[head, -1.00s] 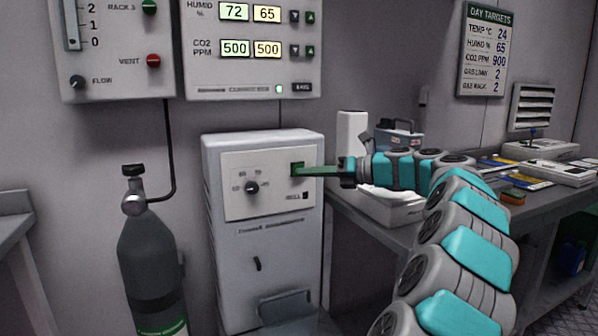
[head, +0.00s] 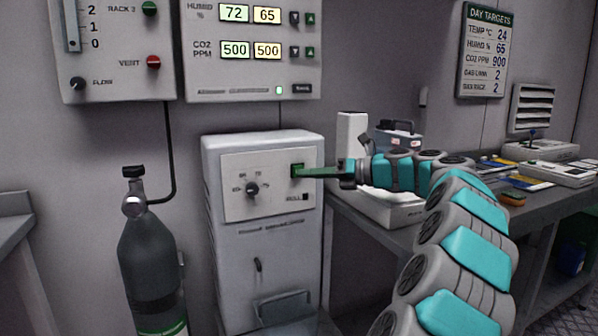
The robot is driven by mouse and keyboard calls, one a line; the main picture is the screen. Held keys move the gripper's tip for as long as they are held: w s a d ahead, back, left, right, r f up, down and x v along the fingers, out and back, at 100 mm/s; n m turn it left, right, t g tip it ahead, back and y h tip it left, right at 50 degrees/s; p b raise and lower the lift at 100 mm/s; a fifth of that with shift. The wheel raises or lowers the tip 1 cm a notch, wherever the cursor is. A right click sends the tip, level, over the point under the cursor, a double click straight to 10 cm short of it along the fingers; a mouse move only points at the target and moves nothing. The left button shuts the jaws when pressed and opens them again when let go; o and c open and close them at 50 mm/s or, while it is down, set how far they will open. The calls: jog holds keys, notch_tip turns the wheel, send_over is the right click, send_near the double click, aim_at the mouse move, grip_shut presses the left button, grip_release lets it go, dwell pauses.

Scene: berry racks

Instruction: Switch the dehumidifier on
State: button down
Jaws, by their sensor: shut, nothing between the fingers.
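The dehumidifier (head: 262,232) is a white floor-standing cabinet against the wall. Its front panel has a round dark dial (head: 251,190) on the left and a green switch (head: 297,170) at the upper right. A small dark square sits low on the panel's right side. The fingertips overlap the switch's right part in view. I cannot tell whether they press it or which position the switch is in.
A dark gas cylinder (head: 152,270) stands left of the dehumidifier. A control panel (head: 252,50) with lit readouts hangs above it. A bench (head: 400,232) with boxes and trays runs along the right, under my arm. A day targets board (head: 484,48) hangs at the upper right.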

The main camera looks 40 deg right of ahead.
jog(key=shift+w+r+p, duration=0.1)
jog(key=shift+w+p, duration=0.25)
jog(key=shift+p, duration=0.5)
jog(key=shift+w+d, duration=0.2)
jog(key=shift+w, duration=0.3)
dwell(0.4)
jog(key=shift+s, duration=0.15)
jog(key=shift+s+a, duration=0.25)
jog(key=shift+s, duration=0.5)
jog(key=s, duration=0.2)
jog(key=s+a, duration=0.1)
jog(key=s, duration=0.2)
dwell(0.5)
dwell(0.3)
